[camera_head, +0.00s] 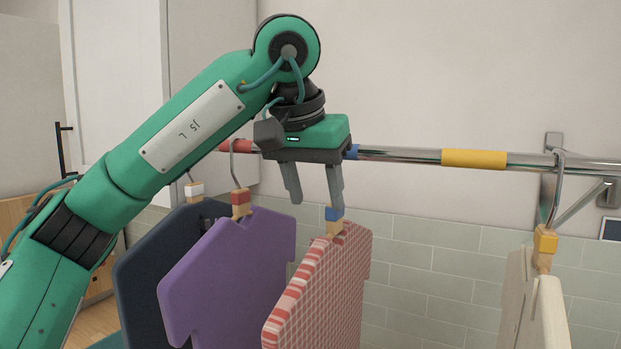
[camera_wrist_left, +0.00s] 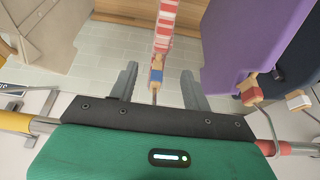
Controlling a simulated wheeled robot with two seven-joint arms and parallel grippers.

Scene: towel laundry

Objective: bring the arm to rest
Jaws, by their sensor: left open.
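My left gripper (camera_head: 313,200) is open and points down just below the rail. Its two fingers also show in the left wrist view (camera_wrist_left: 162,85), one on each side of the blue-banded hanger neck (camera_wrist_left: 156,74) and apart from it. This hanger carries the red-and-white checked garment (camera_head: 318,285), which hangs below the fingers in the head view. My green left arm (camera_head: 180,140) reaches in from the left, in front of the rail. My right gripper is in neither view.
The metal rail (camera_head: 400,155) has red, blue and yellow bands. A purple garment (camera_head: 225,275) and a dark navy one (camera_head: 140,275) hang left of the checked one. Cream garments (camera_head: 545,315) hang at the right on a yellow-banded hanger. Between checked and cream garments the rail is free.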

